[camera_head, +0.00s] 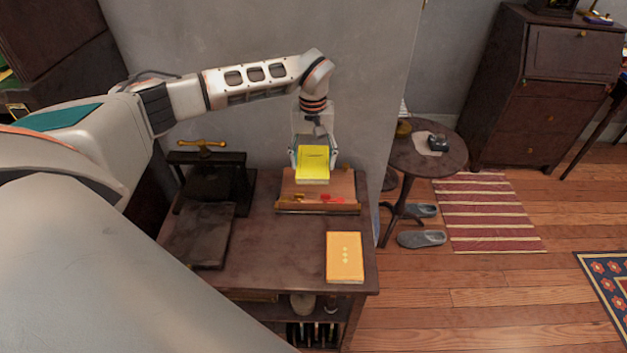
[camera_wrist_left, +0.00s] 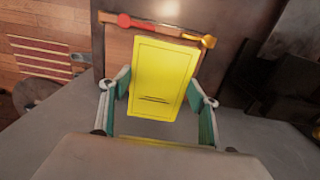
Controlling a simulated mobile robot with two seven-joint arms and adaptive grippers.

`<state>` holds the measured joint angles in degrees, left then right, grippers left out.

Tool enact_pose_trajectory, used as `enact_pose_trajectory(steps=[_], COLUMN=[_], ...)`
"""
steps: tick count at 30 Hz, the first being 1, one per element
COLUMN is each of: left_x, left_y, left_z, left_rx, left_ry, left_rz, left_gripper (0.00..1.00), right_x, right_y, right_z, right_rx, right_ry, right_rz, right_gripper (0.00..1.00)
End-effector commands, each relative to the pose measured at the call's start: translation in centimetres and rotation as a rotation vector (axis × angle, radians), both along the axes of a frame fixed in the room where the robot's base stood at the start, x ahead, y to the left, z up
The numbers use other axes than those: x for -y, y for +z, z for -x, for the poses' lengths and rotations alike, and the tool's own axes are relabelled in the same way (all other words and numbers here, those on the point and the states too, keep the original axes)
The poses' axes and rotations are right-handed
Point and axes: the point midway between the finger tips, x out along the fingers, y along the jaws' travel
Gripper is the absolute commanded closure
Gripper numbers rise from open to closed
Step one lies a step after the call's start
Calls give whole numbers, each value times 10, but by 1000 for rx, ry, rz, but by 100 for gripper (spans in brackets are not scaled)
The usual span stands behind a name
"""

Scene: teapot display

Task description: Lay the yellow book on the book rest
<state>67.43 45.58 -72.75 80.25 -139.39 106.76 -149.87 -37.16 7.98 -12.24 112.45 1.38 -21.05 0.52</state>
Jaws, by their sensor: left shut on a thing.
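The bright yellow book (camera_head: 313,170) is between the two fingers of my left gripper (camera_head: 313,158), which is shut on its sides. The book is in front of the sloping brown book rest (camera_head: 343,187) and hides part of its board. I cannot tell whether the book touches the rest. In the left wrist view the yellow book (camera_wrist_left: 163,75) fills the middle, with my left gripper's (camera_wrist_left: 158,95) green-padded fingers at both sides. The rest's ledge (camera_wrist_left: 160,29) shows beyond the book's far end. My right gripper is not in view.
An orange book (camera_head: 344,258) lies at the dark cabinet's front right. A black press with a brass handle (camera_head: 203,143) and a dark flat object (camera_head: 200,236) are on the left. Red pieces (camera_head: 330,198) sit at the rest's ledge. A round table (camera_head: 450,163) stands right.

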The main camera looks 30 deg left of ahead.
Motion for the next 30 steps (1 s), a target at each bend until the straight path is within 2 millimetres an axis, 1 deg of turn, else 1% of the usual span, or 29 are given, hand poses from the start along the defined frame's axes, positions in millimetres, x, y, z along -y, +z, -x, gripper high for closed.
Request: enact_pose_trajectory(steps=[1, 4, 6, 12, 19, 21, 30], left_x=[0, 1, 0, 0, 0, 0, 0], left_y=[-12, -29, -36, -47, -77, -80, -82], left_z=[0, 1, -1, 0, 0, 0, -1], left_rx=[-3, -2, 1, 0, 0, 1, 2], left_ry=[1, 1, 1, 1, 2, 1, 0], left_rz=[2, 1, 1, 0, 1, 0, 0], left_gripper=[64, 64, 64, 64, 64, 64, 64], right_x=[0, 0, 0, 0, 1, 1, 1], right_y=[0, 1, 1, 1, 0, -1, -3], right_z=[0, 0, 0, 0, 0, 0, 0], right_rx=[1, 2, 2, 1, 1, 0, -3], right_ry=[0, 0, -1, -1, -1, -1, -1], right_rz=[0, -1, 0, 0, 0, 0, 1], right_gripper=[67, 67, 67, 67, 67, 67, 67])
